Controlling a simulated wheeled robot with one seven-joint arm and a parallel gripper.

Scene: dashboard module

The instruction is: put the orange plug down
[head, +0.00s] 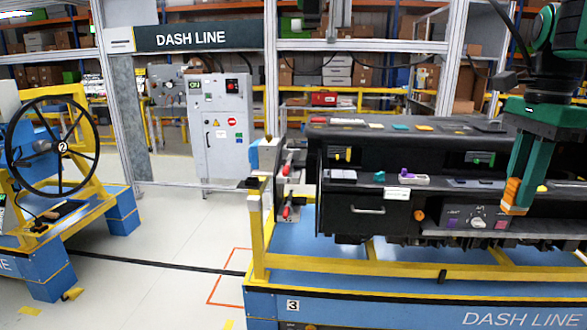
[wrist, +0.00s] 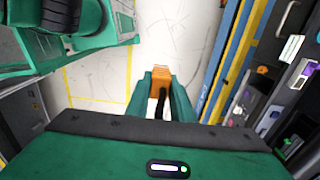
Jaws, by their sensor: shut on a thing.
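The orange plug (head: 511,192) is between the fingertips of my green gripper (head: 518,198), in front of the dashboard module at the right of the head view. In the wrist view the plug (wrist: 158,83) shows orange between the two green fingers of my gripper (wrist: 160,90), with a dark part running back from it. My gripper is shut on the plug. In the wrist view, pale floor lies behind the plug, so it looks held in the air. The fingers hide part of the plug.
The black dashboard (head: 365,186) stands on a blue and yellow bench (head: 400,304), with a knob panel (head: 476,220) close to my gripper in the head view. A steering wheel stand (head: 70,215) is at the left. Open floor (head: 165,245) lies between them.

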